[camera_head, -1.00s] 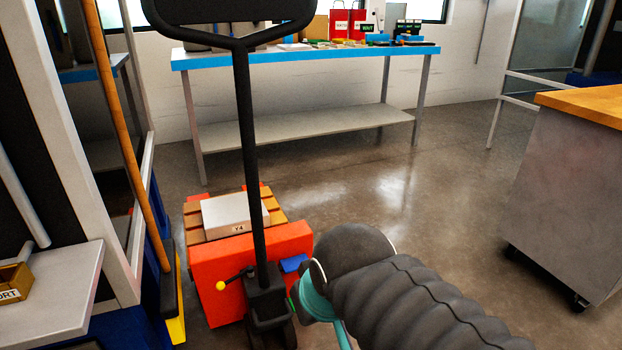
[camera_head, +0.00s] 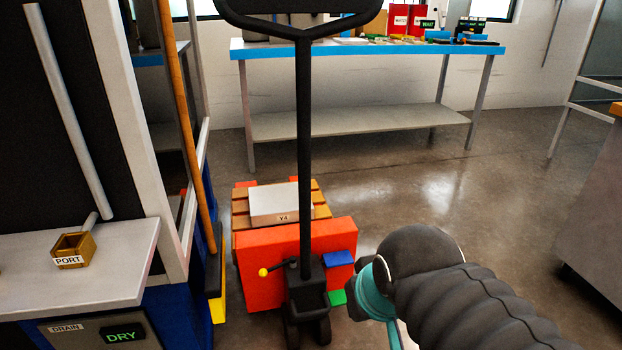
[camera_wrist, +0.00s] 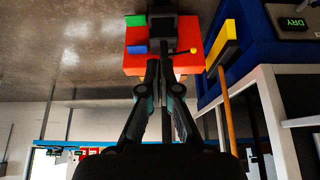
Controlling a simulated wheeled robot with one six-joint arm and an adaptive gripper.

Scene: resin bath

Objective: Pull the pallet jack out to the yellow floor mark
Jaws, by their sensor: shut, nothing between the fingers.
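The red pallet jack (camera_head: 290,262) stands on the floor with its black handle (camera_head: 304,150) upright and its loop at the top of the picture. It carries a wooden pallet (camera_head: 322,205) with a white block marked Y4 (camera_head: 282,202). It also shows upside down in the wrist view (camera_wrist: 165,58). My gripper (camera_wrist: 165,80) is shut and empty, in front of the jack in the wrist view, where the handle shaft runs behind its fingers. In the head view my arm is right of the handle and hides the fingers. I see no yellow floor mark.
Close on the left stand a bench with a PORT box (camera_head: 73,250), a DRY display (camera_head: 124,335) and a broom (camera_head: 180,120) with a yellow and black head. A blue-edged table (camera_head: 350,50) is behind the jack. A cabinet (camera_head: 590,200) is at right. Floor between is clear.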

